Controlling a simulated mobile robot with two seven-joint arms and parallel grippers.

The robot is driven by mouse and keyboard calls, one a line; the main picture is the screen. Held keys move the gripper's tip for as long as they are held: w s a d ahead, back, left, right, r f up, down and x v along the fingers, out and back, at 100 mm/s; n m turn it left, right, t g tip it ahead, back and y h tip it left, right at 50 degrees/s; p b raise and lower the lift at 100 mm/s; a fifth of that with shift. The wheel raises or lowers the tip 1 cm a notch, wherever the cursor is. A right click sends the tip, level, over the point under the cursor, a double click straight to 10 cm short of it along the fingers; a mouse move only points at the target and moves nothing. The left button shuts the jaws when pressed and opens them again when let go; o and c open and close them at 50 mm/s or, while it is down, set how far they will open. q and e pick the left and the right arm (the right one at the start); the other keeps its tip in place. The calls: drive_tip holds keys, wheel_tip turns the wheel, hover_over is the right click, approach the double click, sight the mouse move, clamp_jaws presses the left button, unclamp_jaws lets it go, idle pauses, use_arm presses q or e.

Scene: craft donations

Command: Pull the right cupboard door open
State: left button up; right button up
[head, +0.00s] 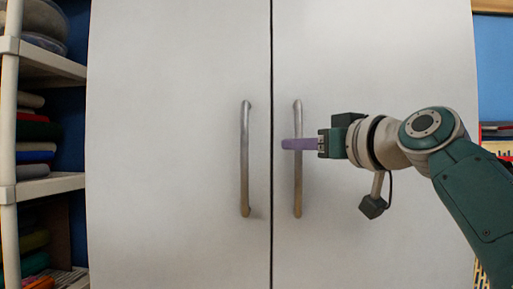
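The right cupboard door (380,60) is a plain pale grey panel and looks closed, level with the left door (170,120) along a thin dark gap. Its upright metal bar handle (298,190) is close to that gap. My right gripper (286,144) comes in from the right, its purple fingers pointing left across the handle at about mid-height. The fingers hide a short part of the bar. They overlap in this view, so I cannot tell whether they are closed on the handle or only in front of it. My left gripper is not in view.
The left door has a matching bar handle (245,160). An open white shelf unit (50,186) with folded fabrics stands at the left. A blue wall and part of another shelf with coloured items (497,132) show at the right edge.

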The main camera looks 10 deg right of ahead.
drive_tip(key=shift+w+a, duration=0.2)
drive_tip(key=shift+w, duration=0.25)
clamp_jaws()
idle(1.2)
